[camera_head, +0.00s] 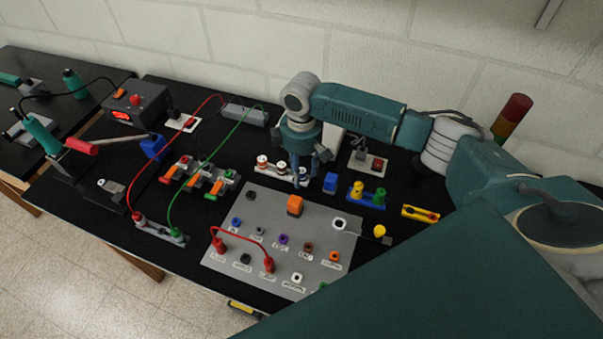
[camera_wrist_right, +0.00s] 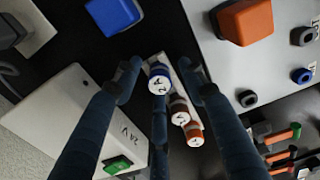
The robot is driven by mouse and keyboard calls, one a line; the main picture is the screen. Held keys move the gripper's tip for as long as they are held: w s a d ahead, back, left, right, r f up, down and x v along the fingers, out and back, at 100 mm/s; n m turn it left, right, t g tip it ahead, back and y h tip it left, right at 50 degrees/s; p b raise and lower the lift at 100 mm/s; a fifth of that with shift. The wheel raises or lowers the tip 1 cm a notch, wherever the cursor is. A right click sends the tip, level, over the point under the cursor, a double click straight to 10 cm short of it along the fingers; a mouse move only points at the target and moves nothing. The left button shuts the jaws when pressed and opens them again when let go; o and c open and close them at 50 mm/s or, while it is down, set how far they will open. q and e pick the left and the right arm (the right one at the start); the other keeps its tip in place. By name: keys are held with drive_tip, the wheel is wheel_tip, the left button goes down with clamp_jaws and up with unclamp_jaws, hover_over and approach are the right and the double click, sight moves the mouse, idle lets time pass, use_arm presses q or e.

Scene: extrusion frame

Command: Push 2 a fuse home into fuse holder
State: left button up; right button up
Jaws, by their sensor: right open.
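The fuse holder (camera_head: 270,173) is a narrow white base behind the grey panel; it also shows in the right wrist view (camera_wrist_right: 177,68). Three round white-topped fuses stand in a row on it. In the right wrist view these are a blue-ringed fuse marked 2 (camera_wrist_right: 159,80), a brown-ringed one (camera_wrist_right: 179,112) and an orange-ringed one (camera_wrist_right: 194,134). My right gripper (camera_head: 304,177) points down over the holder's right end. Its open fingers (camera_wrist_right: 160,74) stand around the blue-ringed fuse; I cannot tell whether they touch it. My left gripper is out of view.
The grey panel (camera_head: 225,258) with sockets and an orange block (camera_head: 295,204) lies in front. A white box marked 24 V (camera_wrist_right: 75,112) stands close to the fingers.

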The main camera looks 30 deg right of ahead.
sight(302, 170)
drive_tip(key=shift+p, duration=0.5)
clamp_jaws()
drive_tip(key=shift+r, duration=0.15)
drive_tip(key=shift+r+p, duration=1.45)
drive_tip(key=shift+p, duration=0.2)
drive_tip(key=shift+r, duration=1.4)
